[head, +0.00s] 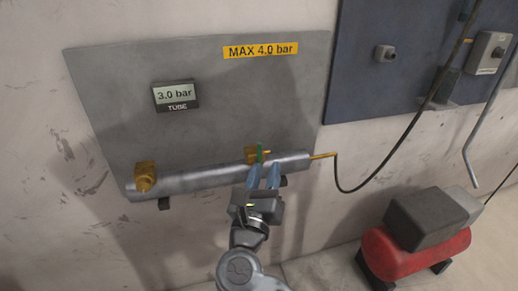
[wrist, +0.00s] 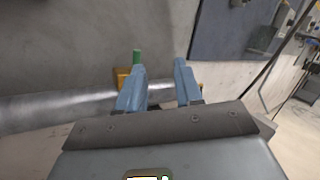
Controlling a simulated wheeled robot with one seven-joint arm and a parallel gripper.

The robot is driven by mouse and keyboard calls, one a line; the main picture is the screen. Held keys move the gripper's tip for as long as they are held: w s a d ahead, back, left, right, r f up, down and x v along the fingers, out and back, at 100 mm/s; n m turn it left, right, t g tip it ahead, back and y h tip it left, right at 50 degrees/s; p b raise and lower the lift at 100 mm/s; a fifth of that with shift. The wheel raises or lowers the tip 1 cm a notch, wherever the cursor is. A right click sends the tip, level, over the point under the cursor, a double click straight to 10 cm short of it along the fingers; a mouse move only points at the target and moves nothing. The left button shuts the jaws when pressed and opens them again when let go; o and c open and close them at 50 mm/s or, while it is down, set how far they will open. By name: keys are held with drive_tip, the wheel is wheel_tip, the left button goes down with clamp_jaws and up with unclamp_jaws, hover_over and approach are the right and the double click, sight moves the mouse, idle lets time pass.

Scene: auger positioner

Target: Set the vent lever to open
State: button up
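A green lever (head: 259,153) stands upright at a brass valve block (head: 250,156) on the right part of a grey metal tube (head: 205,177). I take it for the vent lever; no open or closed label is readable. In the wrist view the green lever (wrist: 137,57) shows just beyond the tip of the left finger, beside the brass block (wrist: 122,76). My gripper (head: 265,166) is at the tube with its two blue fingers apart and nothing between them. The left finger overlaps the lever's lower part, and I cannot tell if they touch.
A display (head: 175,95) reads 3.0 bar TUBE, and a yellow label (head: 260,51) reads MAX 4.0 bar. Another brass fitting (head: 145,177) sits at the tube's left end. A hose (head: 375,183) hangs at right above a red compressor (head: 410,254).

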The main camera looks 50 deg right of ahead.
sight(258, 149)
drive_tip(key=shift+w+d+f+m+g+y+p, duration=0.15)
drive_tip(key=shift+w+d+m+g+y, duration=0.2)
drive_tip(key=shift+w+d+m, duration=0.75)
drive_tip(key=shift+w+d+f+m+g+y+p, duration=0.1)
drive_tip(key=shift+w+d+m+g, duration=0.4)
drive_tip(key=shift+w+d, duration=1.1)
drive_tip(key=shift+w+d+f+m+g+y+p, duration=0.15)
drive_tip(key=shift+w+d+m+g+y, duration=0.15)
drive_tip(key=shift+w+d+m, duration=0.8)
drive_tip(key=shift+w+d+n, duration=0.15)
drive_tip(key=shift+w+n, duration=0.15)
clamp_jaws()
